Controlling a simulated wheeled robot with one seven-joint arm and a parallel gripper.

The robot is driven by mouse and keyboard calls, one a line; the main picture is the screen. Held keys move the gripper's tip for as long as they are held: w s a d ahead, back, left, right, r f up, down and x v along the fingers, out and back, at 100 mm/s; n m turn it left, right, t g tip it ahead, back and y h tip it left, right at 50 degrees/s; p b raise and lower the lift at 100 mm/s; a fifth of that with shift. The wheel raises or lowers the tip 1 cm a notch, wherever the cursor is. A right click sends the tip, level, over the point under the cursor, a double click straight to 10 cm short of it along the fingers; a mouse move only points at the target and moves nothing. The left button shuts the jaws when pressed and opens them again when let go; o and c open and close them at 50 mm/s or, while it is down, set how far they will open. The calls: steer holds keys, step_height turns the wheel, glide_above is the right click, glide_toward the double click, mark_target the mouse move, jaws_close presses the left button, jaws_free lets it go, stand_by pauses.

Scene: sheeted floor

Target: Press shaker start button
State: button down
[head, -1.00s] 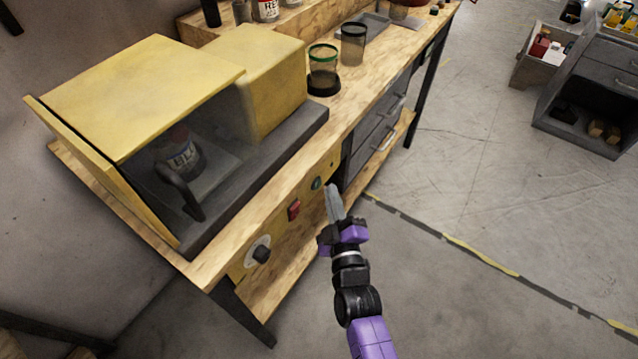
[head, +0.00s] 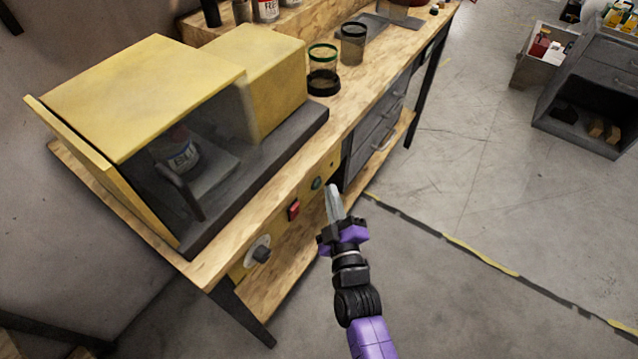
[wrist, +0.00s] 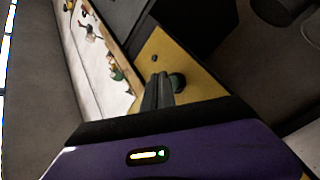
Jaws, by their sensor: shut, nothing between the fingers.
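The shaker (head: 140,85) is a yellow box-shaped machine with a dark base on the wooden bench. A yellow panel (head: 334,162) on the bench front carries a round green button (head: 317,183), a red switch (head: 294,210) and a dial knob (head: 261,254). My gripper (head: 332,188) is shut and empty, its tips just right of the green button. In the wrist view the fingers (wrist: 159,80) partly overlap the green button (wrist: 178,82); I cannot tell whether they touch it.
Glass jars (head: 323,57) and a grey tray (head: 376,24) stand farther back on the bench. Drawers (head: 375,135) hang under the bench, right of the panel. The floor (head: 470,170) to the right is clear up to a grey cabinet (head: 590,110).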

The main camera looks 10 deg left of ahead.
steer(key=shift+a, duration=0.1)
stand_by(0.3)
steer(key=shift+w+a+p, duration=0.15)
steer(key=shift+a+p, duration=0.2)
steer(key=shift+p, duration=0.05)
